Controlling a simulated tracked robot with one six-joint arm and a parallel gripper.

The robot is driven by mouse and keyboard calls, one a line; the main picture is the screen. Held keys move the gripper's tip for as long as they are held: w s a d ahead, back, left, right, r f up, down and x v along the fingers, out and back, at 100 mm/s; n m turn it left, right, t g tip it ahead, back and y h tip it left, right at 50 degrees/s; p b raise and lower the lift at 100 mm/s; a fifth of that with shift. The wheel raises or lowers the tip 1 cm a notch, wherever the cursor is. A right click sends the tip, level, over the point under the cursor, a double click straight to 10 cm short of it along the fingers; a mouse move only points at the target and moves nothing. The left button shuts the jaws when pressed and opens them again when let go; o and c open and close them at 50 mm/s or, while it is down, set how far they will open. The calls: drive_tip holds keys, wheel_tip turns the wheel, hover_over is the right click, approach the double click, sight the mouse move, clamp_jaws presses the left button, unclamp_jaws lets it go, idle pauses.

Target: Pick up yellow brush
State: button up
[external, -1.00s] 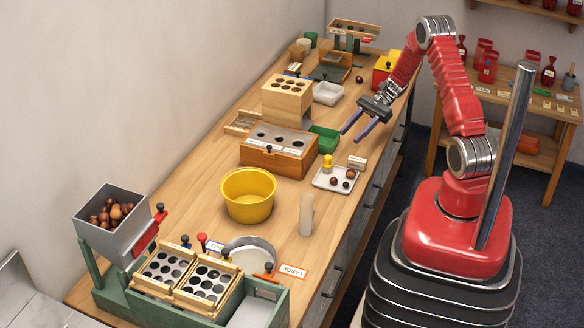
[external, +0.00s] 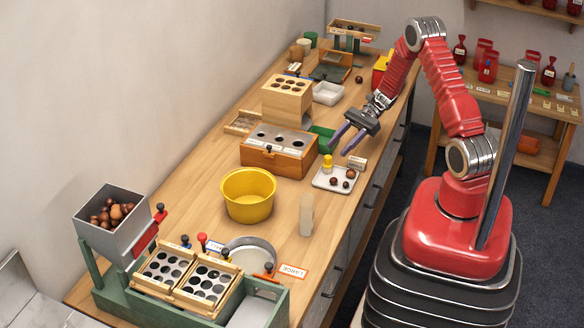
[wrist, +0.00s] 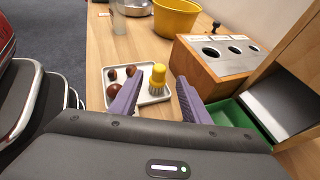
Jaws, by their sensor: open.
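The yellow brush (external: 327,164) stands upright at the left end of a white tray (external: 322,183). It has a yellow knob top and paler bristles below. In the wrist view the brush (wrist: 158,75) shows between my fingers, farther out than their tips. Several brown chestnuts (wrist: 113,90) lie beside it on the tray. My gripper (external: 342,146) is open and empty, its purple fingers pointing down and left, a little above and behind the brush. The gripper (wrist: 157,92) frames the brush in the wrist view, not touching it.
A wooden box with holes (external: 279,150) stands left of the tray, with a green bin (external: 322,139) behind. A yellow bucket (external: 248,194) and pale bottle (external: 306,214) stand nearer the camera.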

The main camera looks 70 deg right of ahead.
sight(328, 156)
drive_tip(key=shift+x, duration=0.8)
drive_tip(key=shift+r+x, duration=0.1)
drive_tip(key=shift+x, duration=1.2)
drive_tip(key=shift+r+x, duration=0.15)
drive_tip(key=shift+x, duration=1.15)
drive_tip(key=shift+a, duration=0.1)
drive_tip(key=shift+c, duration=0.2)
clamp_jaws()
